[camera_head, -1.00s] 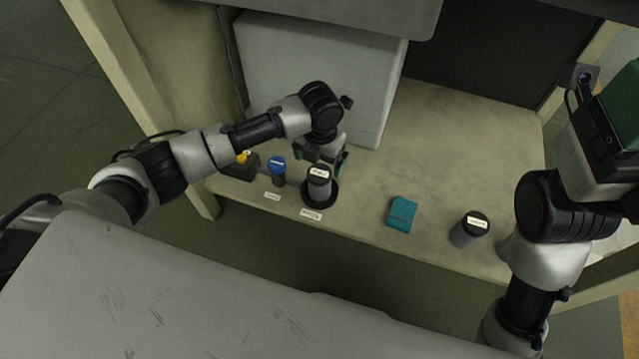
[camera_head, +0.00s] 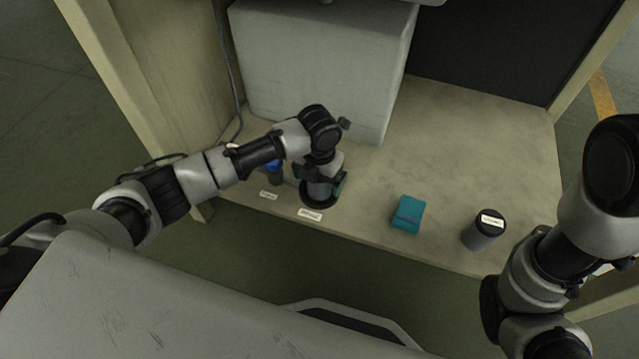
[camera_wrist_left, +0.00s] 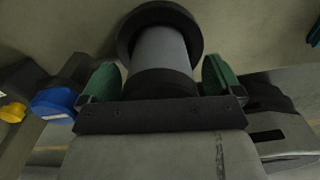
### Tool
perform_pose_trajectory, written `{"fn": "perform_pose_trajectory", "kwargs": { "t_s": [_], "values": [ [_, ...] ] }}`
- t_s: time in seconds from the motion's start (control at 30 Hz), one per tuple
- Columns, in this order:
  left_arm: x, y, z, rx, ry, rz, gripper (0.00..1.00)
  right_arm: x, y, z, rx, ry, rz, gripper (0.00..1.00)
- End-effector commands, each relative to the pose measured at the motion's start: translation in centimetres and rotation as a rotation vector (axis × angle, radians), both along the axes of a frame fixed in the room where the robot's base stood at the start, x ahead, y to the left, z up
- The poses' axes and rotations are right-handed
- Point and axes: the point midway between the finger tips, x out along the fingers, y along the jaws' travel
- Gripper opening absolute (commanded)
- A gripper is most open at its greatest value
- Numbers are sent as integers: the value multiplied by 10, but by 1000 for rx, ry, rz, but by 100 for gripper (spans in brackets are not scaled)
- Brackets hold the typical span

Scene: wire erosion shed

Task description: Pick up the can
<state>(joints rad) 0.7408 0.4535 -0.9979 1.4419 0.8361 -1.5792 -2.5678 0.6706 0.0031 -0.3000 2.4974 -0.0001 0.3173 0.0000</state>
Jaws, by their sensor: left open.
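A grey can (camera_head: 317,190) with a black lid stands upright on a black round base (camera_head: 309,202) near the shelf's front edge. My left gripper (camera_head: 323,183) is open over it, with one green-padded finger on each side. In the left wrist view the can (camera_wrist_left: 160,50) lies between the open fingers of my left gripper (camera_wrist_left: 160,82), with gaps visible on both sides. A second grey can (camera_head: 484,231) with a black lid and white label stands farther right. My right arm shows at the right, but its gripper is out of view.
A teal box (camera_head: 407,214) lies between the two cans. A blue-capped container (camera_head: 273,172) stands close to the left of my left gripper. A large pale block (camera_head: 315,70) stands behind. The shelf's right rear is clear.

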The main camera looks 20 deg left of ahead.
Motion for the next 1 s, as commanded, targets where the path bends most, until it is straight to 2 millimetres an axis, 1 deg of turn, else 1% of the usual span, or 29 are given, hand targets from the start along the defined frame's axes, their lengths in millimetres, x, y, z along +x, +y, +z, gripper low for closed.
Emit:
{"fn": "perform_pose_trajectory", "kwargs": {
  "t_s": [0.2,0.37,0.5,0.53,0.57,0.83,1.0],
  "values": [
    [0,0,0,0,0,0,94,0,0,1,0,0,0,74],
    [0,0,0,0,0,0,69,0,0,1,0,0,0,74],
    [0,0,0,0,0,0,48,0,0,1,0,0,0,74],
    [0,0,0,0,0,0,43,0,0,1,0,0,0,74],
    [0,0,0,0,-1,0,41,0,0,1,0,0,0,74],
    [0,0,2,0,-1,0,40,0,0,2,0,-2,0,74],
    [0,0,11,0,-1,0,40,0,-1,7,3,-5,4,74]
  ]
}}
